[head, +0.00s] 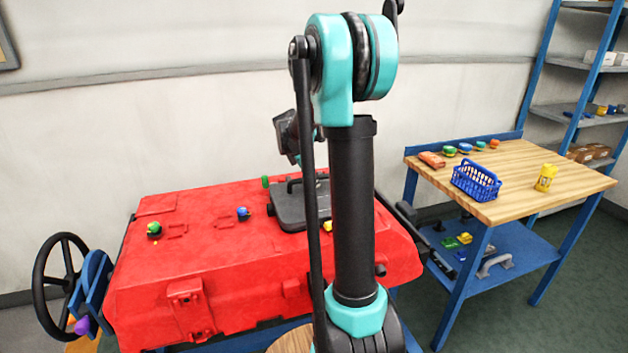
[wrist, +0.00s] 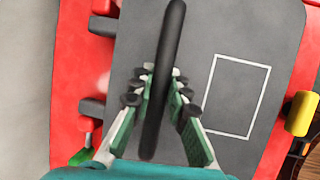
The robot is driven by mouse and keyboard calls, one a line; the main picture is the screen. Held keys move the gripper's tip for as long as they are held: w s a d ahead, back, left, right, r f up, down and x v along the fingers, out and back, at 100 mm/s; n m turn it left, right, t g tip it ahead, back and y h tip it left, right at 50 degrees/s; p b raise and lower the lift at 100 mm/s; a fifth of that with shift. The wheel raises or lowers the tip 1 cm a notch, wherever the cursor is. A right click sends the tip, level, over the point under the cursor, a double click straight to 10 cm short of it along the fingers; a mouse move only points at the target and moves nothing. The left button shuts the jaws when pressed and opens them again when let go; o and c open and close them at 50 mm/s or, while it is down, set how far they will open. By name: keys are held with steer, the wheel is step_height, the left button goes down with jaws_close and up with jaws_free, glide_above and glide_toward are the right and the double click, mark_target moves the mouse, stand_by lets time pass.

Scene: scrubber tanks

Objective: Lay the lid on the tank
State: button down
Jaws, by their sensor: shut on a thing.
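The dark grey lid (head: 291,212) is over the right part of the red tank's top, partly hidden behind my arm. The red tank (head: 235,262) stands in front of me. In the wrist view my gripper (wrist: 160,98) is shut on the black bar handle (wrist: 166,62) of the lid, with a finger on each side. The lid's grey face (wrist: 225,50) carries a white rectangle outline. Red tank surface shows along both sides of it. I cannot tell whether the lid rests fully on the tank or is slightly above it.
A green knob (head: 265,182) and a yellow knob (wrist: 301,113) are beside the lid. Green (head: 154,229) and blue (head: 243,213) knobs sit left on the tank. A black handwheel (head: 62,283) stands left; a wooden workbench (head: 520,185) with a blue basket (head: 476,181) stands right.

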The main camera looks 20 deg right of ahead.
steer(key=shift+r, duration=0.1)
steer(key=c, duration=1.4)
jaws_free()
steer(key=shift+o, duration=0.3)
steer(key=o, duration=0.4)
steer(key=shift+v, duration=2.25)
